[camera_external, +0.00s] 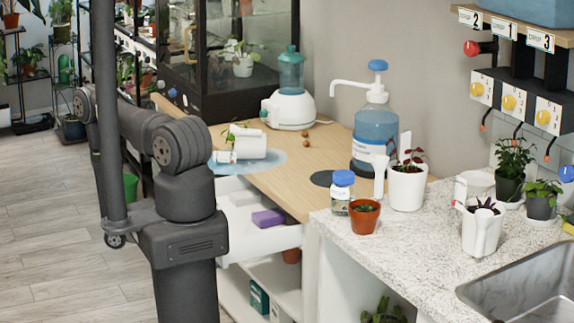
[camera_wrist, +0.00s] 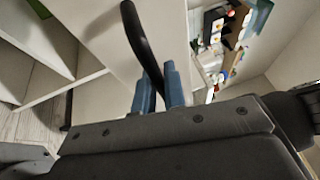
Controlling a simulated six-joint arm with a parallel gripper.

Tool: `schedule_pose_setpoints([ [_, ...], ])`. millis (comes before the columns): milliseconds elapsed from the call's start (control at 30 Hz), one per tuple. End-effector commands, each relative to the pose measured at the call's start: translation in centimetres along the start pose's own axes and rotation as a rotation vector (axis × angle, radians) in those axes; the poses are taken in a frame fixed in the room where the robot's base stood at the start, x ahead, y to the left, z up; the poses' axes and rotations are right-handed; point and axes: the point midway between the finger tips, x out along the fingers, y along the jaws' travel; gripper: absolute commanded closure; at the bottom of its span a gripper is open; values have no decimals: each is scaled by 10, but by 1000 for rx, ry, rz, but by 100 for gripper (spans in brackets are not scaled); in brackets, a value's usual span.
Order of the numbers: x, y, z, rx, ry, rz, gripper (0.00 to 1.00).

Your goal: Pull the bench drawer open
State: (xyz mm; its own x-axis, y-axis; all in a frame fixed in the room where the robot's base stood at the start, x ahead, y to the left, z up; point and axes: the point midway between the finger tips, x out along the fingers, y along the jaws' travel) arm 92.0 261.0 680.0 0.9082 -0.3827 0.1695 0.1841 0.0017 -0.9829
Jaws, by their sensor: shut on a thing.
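The white bench drawer (camera_external: 272,241) stands pulled out from under the wooden bench top in the external view, and a purple block (camera_external: 268,217) lies inside it. In the wrist view, a dark curved handle (camera_wrist: 138,38) runs down between the blue fingers of my gripper (camera_wrist: 159,86). My gripper is shut on this handle, beside a white panel (camera_wrist: 172,30) that looks like the drawer front. In the external view, my arm hides the gripper, the handle and the left part of the drawer.
The wooden bench top (camera_external: 285,180) holds a tipped white pot (camera_external: 252,144) and a blue pump bottle (camera_external: 374,125). A speckled counter (camera_external: 405,235) with potted plants and a sink (camera_external: 530,290) is at right. Open shelves (camera_external: 278,278) lie below the drawer. Floor is clear at left.

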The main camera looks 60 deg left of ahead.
Motion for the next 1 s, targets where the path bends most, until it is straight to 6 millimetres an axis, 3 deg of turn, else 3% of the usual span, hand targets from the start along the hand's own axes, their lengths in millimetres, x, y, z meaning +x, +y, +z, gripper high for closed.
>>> schedule_pose_setpoints([
  [467,-5,-1,-1,2,0,2,100],
  [500,-5,-1,-1,2,0,2,83],
  [533,-5,-1,-1,1,0,1,80],
  [1000,-5,-1,-2,1,0,0,80],
])
